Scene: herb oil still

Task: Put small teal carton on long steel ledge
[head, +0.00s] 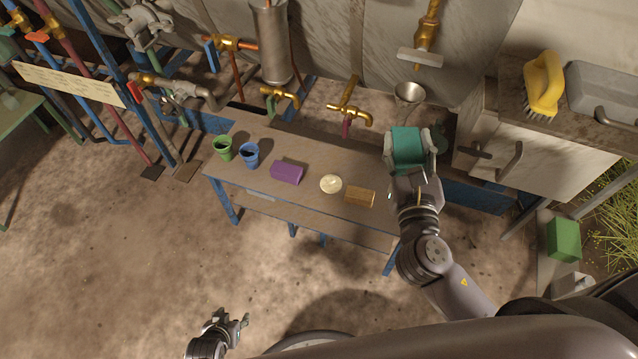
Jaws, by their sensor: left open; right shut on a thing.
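A small teal carton (407,143) is held up over the right end of the brown bench. My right gripper (412,152) is shut on it, with a finger on each side. My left gripper (232,323) is open and empty, low over the floor at the bottom of the head view, well apart from the bench. I cannot tell for sure which surface is the long steel ledge. A narrow grey ledge (543,274) shows at the right edge, with a green box on it.
The bench (313,198) bears a green cup (223,149), a blue cup (249,156), a purple block (287,171), a cream round thing (331,184) and a tan block (360,196). Brass taps (349,113) and pipes stand behind. A yellow brush (543,83) sits on the right counter.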

